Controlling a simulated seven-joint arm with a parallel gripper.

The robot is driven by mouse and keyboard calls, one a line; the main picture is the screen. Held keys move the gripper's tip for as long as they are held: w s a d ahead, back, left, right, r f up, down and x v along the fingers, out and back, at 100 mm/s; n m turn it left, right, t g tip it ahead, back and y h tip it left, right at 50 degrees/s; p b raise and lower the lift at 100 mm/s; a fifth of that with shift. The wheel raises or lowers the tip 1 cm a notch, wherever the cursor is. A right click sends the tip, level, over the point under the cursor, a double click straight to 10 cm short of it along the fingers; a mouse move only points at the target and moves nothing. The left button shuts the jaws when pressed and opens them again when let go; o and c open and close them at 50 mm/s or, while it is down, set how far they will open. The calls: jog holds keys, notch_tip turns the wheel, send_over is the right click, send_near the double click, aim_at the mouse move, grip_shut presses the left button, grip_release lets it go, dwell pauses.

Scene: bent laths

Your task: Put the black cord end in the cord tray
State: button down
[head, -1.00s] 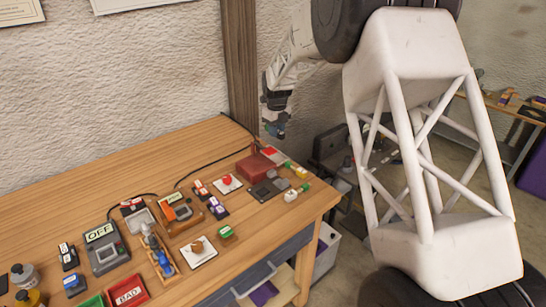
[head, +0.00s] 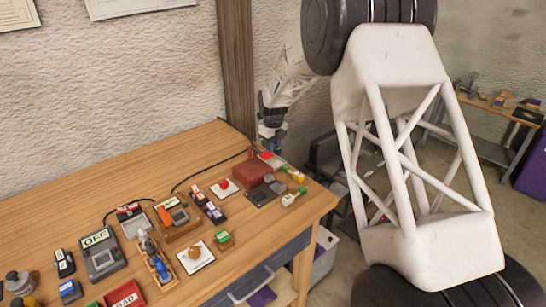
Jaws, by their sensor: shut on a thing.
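My gripper (head: 270,144) is small in the head view, just beyond the table's back right corner. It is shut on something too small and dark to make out. A thin black cord (head: 236,129) runs from the wall post across the back of the table towards a red box (head: 252,170). Another stretch of black cord (head: 192,179) runs from there to the orange-topped device. I cannot tell where the black cord end is. A dark grey flat piece (head: 260,196) lies in front of the red box; I cannot tell whether it is the cord tray.
The wooden table (head: 130,170) is bare along its back left. A white plate with a red button (head: 224,188), an orange-topped device (head: 178,215), a grey OFF box (head: 100,252) and small coloured connectors (head: 292,197) crowd its front and right. A wooden post (head: 238,70) stands behind.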

aim_at(273, 162)
jog(key=shift+f, duration=2.45)
jog(key=shift+f, duration=0.1)
jog(key=c, duration=1.3)
grip_release()
jog(key=shift+o, duration=0.2)
notch_tip(273, 162, up, 12)
jog(key=shift+r, duration=0.1)
